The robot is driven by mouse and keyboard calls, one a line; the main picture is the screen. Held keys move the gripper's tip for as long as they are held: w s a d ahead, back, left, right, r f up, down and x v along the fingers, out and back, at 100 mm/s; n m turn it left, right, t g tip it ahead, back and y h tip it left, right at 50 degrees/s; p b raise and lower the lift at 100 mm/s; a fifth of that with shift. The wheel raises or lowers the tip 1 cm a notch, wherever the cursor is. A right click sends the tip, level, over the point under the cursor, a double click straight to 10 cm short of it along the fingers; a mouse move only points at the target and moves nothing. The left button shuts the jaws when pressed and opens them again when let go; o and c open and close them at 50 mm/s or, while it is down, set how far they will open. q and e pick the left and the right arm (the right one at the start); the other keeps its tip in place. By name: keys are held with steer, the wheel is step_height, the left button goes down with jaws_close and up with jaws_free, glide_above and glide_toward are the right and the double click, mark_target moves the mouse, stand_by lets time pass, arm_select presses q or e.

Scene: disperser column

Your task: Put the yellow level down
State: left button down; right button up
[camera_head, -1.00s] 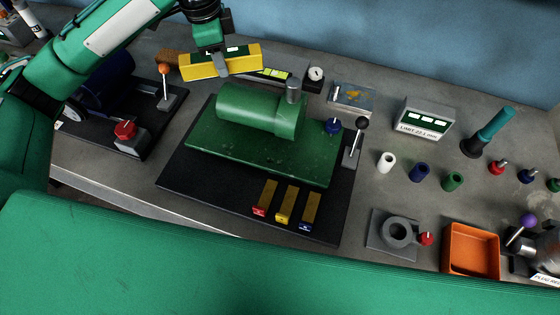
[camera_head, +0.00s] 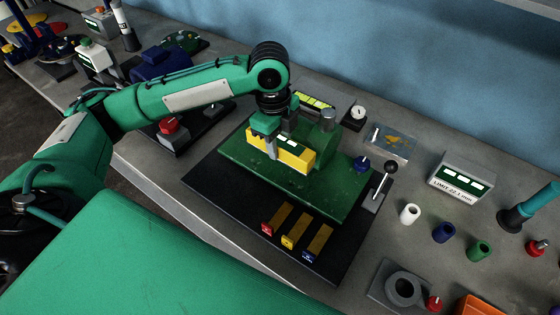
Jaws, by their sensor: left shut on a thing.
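The yellow level (camera_head: 296,157), a short yellow bar with a dark label window on top, is gripped by my left gripper (camera_head: 271,147). My right gripper is not in view.
A black base (camera_head: 230,198) carries the plate, with three coloured-end gauge bars (camera_head: 298,231) in front. A lever with a dark knob (camera_head: 381,185) stands to the right. A dial gauge (camera_head: 355,116) and a clear tray (camera_head: 390,143) sit behind. White, blue and green cylinders stand farther right.

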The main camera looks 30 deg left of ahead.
arm_select(q)
glide_above(281, 173)
steer(key=f, duration=0.4)
steer(key=shift+a, duration=0.25)
step_height(281, 173, down, 4)
steer(key=shift+p, duration=0.4)
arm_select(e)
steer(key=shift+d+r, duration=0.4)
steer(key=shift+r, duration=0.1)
arm_select(q)
steer(key=c, duration=1.2)
jaws_free()
steer(key=shift+f, duration=0.15)
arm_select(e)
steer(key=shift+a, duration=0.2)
arm_select(q)
steer(key=r, duration=0.4)
steer(key=r+b, duration=0.1)
steer(key=r, duration=0.3)
steer(key=a+r+b, duration=0.1)
steer(key=r, duration=0.3)
steer(key=shift+a+r, duration=0.1)
steer(key=shift+r, duration=0.05)
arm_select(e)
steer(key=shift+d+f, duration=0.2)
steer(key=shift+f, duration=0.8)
